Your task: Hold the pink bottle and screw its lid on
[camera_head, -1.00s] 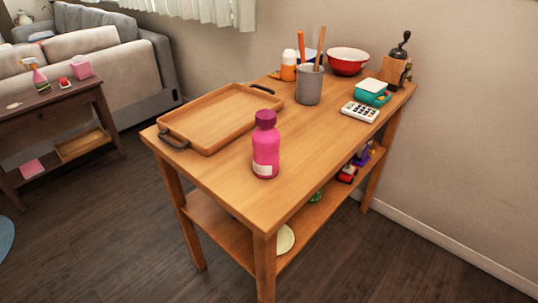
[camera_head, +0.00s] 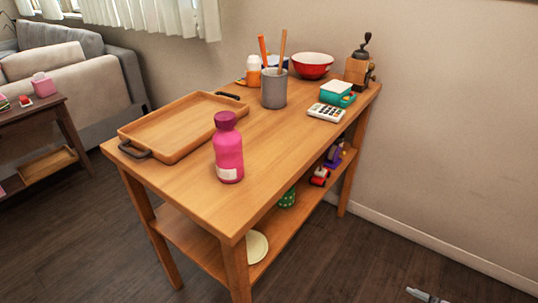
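The pink bottle (camera_head: 228,157) stands upright near the front edge of the wooden table, with a pale label low on its side. Its darker magenta lid (camera_head: 225,120) sits on top of the bottle. I cannot tell how tightly it is seated. A small grey piece at the bottom right edge looks like the tip of my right gripper (camera_head: 428,296). It is far from the bottle and low, and most of it is cut off, so its opening cannot be judged. My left gripper is not in view.
A wooden tray (camera_head: 205,107) with dark handles lies left of and behind the bottle. A grey cup (camera_head: 274,90) with utensils, a red bowl (camera_head: 312,66), a calculator (camera_head: 326,113), a teal box (camera_head: 337,93) and a grinder (camera_head: 360,68) stand farther back. The tabletop right of the bottle is clear.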

